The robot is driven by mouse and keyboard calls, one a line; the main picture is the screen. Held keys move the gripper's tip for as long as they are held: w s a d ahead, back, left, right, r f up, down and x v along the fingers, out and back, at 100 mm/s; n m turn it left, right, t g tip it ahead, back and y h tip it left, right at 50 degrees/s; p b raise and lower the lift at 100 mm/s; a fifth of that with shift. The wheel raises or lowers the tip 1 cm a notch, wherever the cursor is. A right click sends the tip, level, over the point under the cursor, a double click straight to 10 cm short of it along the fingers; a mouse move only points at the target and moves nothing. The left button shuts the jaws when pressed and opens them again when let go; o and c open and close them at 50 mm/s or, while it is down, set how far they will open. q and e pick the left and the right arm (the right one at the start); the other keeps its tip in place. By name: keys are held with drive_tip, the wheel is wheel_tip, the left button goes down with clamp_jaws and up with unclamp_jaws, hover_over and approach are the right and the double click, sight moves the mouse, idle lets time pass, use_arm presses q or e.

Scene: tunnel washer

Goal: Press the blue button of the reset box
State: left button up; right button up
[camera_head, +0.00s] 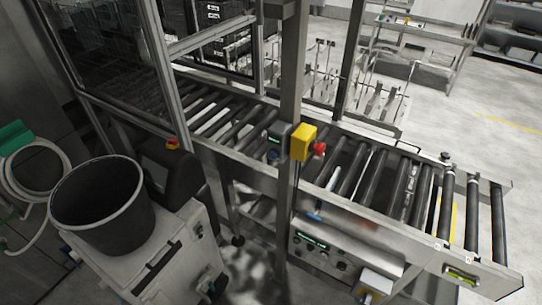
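A small dark grey box (278,141) is mounted on the upright metal post beside the roller conveyor, just left of a yellow box. It has a small greenish mark on its face and a small blue spot (272,155) low on its front, which looks like the blue button. The yellow box (303,142) carries a red mushroom button (319,149) on its right side. Neither of my grippers shows in the head view, so nothing is seen touching the boxes.
The roller conveyor (372,180) runs behind the post toward the right front. A black bucket (103,205) stands on a pale cabinet at the left front. A control panel (318,249) sits below the conveyor. Open floor (480,110) lies beyond, at the upper right.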

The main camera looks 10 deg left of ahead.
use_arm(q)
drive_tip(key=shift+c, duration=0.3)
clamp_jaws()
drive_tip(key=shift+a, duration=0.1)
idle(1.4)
